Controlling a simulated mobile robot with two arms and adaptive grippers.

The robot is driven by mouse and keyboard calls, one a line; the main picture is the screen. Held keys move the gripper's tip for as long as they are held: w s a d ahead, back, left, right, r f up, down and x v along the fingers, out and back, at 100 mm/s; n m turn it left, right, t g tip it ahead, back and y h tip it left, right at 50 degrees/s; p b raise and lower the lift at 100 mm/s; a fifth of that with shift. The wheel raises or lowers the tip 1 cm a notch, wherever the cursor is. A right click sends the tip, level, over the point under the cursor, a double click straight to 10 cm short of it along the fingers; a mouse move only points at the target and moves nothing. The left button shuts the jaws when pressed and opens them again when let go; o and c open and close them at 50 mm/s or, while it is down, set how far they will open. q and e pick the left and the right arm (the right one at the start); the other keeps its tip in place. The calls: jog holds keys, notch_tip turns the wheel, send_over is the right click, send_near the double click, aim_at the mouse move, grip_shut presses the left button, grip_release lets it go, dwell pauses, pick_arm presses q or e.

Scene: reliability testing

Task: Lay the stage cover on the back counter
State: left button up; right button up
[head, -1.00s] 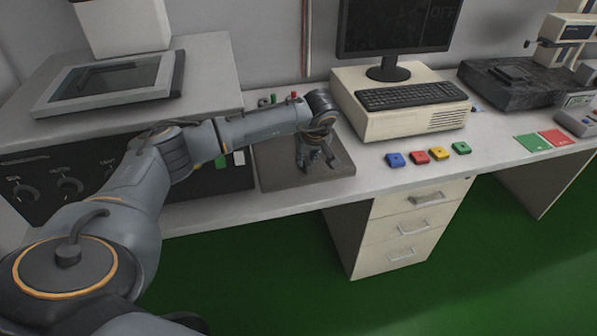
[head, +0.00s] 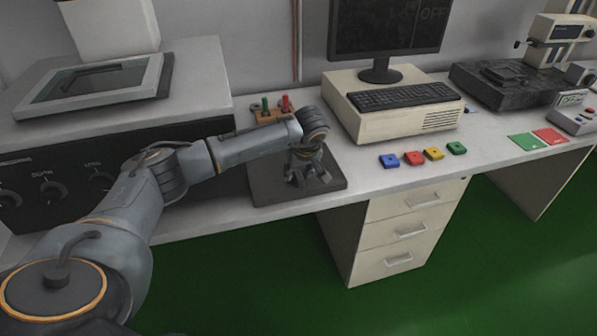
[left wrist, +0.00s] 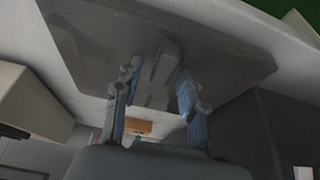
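The stage cover appears to be the flat dark grey plate (head: 262,190) at the front of the back counter (head: 210,222), left of the computer. I cannot tell whether it rests on the counter or is just above it. My left gripper (head: 309,180) points down over its middle. In the left wrist view, the fingers (left wrist: 157,88) stand on both sides of a grey raised part, seemingly a handle, on the plate (left wrist: 225,60). My right gripper is out of view.
A bench instrument (head: 195,85) stands left of the plate. A small stand with green and red pegs (head: 275,114) is behind it. The computer (head: 390,125) and several coloured blocks (head: 415,158) are to the right. The counter's front edge is close.

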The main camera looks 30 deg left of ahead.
pick_arm(q)
jog(key=shift+r, duration=0.25)
jog(key=v, duration=1.1)
jog(key=shift+r, duration=0.4)
jog(key=shift+s, duration=0.1)
